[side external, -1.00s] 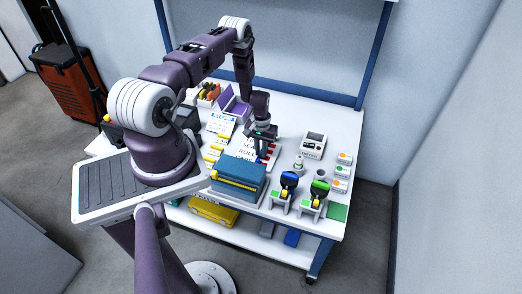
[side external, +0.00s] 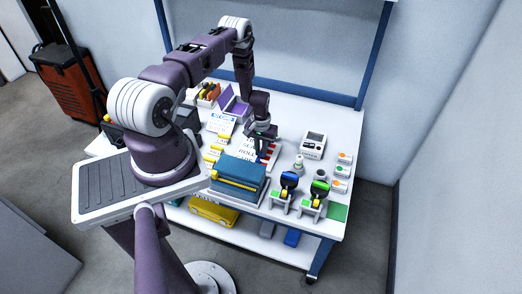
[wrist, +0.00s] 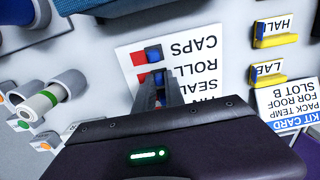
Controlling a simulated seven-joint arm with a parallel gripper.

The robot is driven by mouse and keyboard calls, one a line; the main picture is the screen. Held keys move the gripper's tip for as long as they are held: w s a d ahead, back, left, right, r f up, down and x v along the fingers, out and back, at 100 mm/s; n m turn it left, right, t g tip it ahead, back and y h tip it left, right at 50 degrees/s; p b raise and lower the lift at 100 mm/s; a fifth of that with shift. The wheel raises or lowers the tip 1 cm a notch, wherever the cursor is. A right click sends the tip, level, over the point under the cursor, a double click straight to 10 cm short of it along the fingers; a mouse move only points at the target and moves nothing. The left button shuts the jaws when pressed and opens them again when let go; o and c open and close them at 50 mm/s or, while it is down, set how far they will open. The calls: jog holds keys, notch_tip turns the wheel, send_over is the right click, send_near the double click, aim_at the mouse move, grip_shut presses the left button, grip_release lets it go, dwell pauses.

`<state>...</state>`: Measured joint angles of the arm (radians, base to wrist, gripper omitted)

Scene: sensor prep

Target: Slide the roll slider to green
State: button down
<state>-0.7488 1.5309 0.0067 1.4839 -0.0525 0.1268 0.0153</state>
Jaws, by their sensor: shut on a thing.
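A white board (wrist: 204,88) lies on the bench under my gripper, with rows lettered CAPS, ROLL, SEAL and one partly hidden row; the lettering is upside down in the wrist view. The board also shows in the side view (side external: 248,159). The CAPS row has a red patch (wrist: 138,58) and a blue slider knob (wrist: 153,54). My gripper (wrist: 159,86) points down at the ROLL row, its fingers shut on the roll slider, which they mostly hide. Red shows beside the fingers; I see no green there. In the side view my gripper (side external: 262,148) is low over the board.
A blue-teal case (side external: 238,180) stands close in front of the board. Two clamp-like stands (side external: 285,190) and a green pad (side external: 337,212) are at the right. A kit card (wrist: 285,105) and yellow label holders (wrist: 272,75) lie beside the board. Small cylinders (wrist: 68,84) stand opposite.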

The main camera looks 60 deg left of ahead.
jog(key=shift+w+d, duration=1.15)
jog(key=c, duration=1.4)
grip_release()
notch_tip(320, 180, up, 7)
jog(key=shift+r, duration=0.1)
